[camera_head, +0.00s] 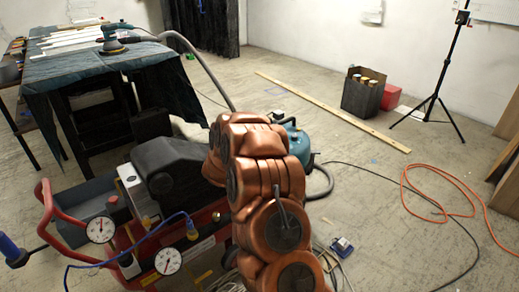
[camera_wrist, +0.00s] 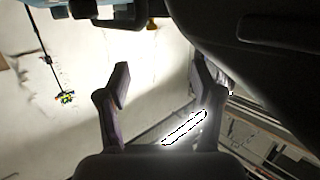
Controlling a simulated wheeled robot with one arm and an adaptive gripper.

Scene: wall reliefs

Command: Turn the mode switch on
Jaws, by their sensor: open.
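I cannot pick out the mode switch for certain in either view. A red and black compressor (camera_head: 165,170) with two round gauges stands at the lower left of the head view. A grey-white box with a small red part (camera_head: 112,203) sits on its left side. My gripper (camera_wrist: 160,75) shows in the wrist view with its two dark fingers apart and nothing held between them. In the head view my copper arm rises just right of the compressor, and my gripper cannot be made out there. A bright, dashed-edged long patch (camera_wrist: 184,128) shows beside the right finger; I cannot tell what it is.
A cloth-covered table (camera_head: 95,60) with a sander stands behind the compressor. A blue-green machine (camera_head: 298,142) is partly hidden behind my arm. An orange hose (camera_head: 445,185) and dark cable lie on the right floor. A box (camera_head: 362,95) and tripod (camera_head: 440,85) stand farther back.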

